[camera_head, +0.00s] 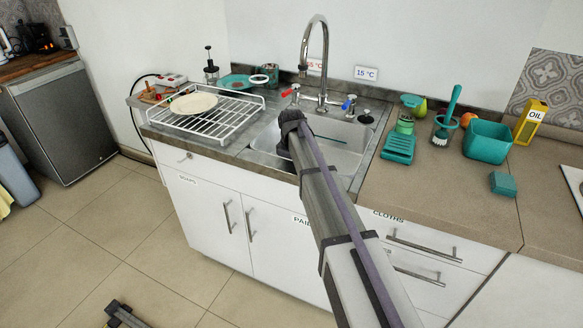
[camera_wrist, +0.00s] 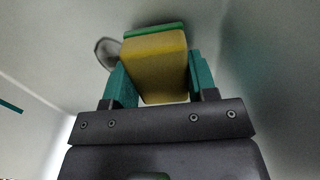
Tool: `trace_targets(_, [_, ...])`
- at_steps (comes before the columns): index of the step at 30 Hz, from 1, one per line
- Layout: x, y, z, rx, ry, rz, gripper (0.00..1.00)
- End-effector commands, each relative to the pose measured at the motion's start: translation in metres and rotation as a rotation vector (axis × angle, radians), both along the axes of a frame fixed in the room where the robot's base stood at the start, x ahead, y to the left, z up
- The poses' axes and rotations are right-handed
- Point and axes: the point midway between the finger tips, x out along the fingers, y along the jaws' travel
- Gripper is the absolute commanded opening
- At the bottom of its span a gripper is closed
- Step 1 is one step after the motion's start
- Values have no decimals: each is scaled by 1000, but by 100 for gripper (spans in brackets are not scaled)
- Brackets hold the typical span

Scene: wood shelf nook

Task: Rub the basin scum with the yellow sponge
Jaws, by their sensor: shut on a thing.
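The yellow sponge (camera_wrist: 155,65) has a green layer on its far side and sits between the fingers of my gripper (camera_wrist: 158,80) in the wrist view. The gripper is shut on it. The basin (camera_head: 340,140) is a metal sink in the counter, and its grey inner surface (camera_wrist: 60,70) surrounds the sponge in the wrist view. In the head view my arm reaches over the front edge of the basin and hides the gripper and sponge. A round drain (camera_wrist: 106,50) shows left of the sponge. I cannot make out the scum clearly, nor whether the sponge touches the basin.
A tall faucet (camera_head: 320,60) stands behind the basin between two taps. A white rack (camera_head: 225,115) with a plate (camera_head: 194,103) is on the left. A teal soap dish (camera_head: 398,149), a teal tub (camera_head: 487,141) and a teal block (camera_head: 503,184) are on the right counter.

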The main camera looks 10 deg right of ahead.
Motion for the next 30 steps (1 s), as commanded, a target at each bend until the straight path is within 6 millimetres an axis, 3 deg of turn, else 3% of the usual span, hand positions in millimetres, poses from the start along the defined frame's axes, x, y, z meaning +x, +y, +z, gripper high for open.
trace_targets(25, [62, -36, -1, 0, 0, 10, 33])
trace_targets(30, [63, -35, -1, 0, 0, 9, 33])
